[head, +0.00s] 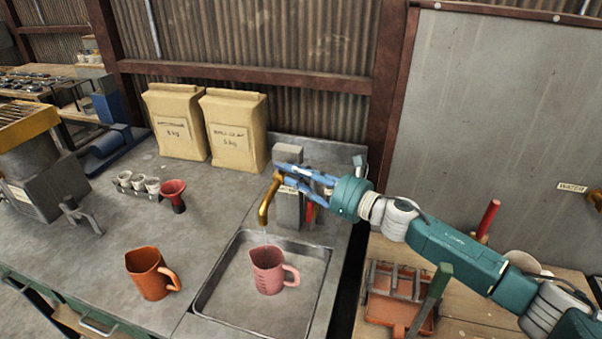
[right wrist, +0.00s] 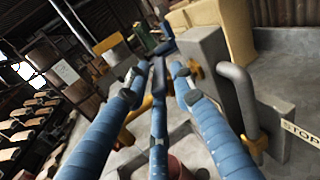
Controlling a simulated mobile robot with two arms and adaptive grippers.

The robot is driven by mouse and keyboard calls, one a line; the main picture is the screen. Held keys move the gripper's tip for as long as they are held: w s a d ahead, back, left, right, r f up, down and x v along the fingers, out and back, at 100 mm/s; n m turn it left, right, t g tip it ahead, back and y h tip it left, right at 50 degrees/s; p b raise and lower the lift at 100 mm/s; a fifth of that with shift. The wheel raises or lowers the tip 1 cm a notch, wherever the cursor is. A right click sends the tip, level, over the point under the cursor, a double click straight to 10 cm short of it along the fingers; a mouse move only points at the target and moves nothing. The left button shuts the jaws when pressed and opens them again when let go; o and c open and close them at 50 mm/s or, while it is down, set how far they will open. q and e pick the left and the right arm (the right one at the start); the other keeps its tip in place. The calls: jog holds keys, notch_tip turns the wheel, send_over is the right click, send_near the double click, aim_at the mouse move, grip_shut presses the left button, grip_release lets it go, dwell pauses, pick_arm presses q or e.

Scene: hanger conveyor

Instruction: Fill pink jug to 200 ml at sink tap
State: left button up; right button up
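The pink jug (head: 268,272) stands upright in the shallow sink tray (head: 207,300), handle to the right. A brass tap (head: 267,205) hangs over it, and a thin stream of water (head: 265,238) runs from the spout down to the jug. The water level inside is too small to read. My right gripper (head: 280,177) is at the top of the tap, beside the grey tap post (head: 288,208). In the right wrist view its blue fingers (right wrist: 153,80) point inward with their tips close together; whether they grip a tap part is unclear. My left gripper is out of view.
An orange jug (head: 149,273) stands left of the sink. A red funnel-like cup (head: 173,193) and small cups (head: 138,183) are behind it. Two paper sacks (head: 235,130) stand at the wall. A wooden bench with an orange tray (head: 392,310) is at right.

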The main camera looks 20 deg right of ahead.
jog(key=shift+s+d, duration=0.25)
jog(key=shift+d, duration=0.15)
jog(key=v, duration=1.1)
jog(key=shift+s, duration=0.25)
jog(key=shift+a+r, duration=0.1)
jog(key=shift+r, duration=0.05)
dwell(6.1)
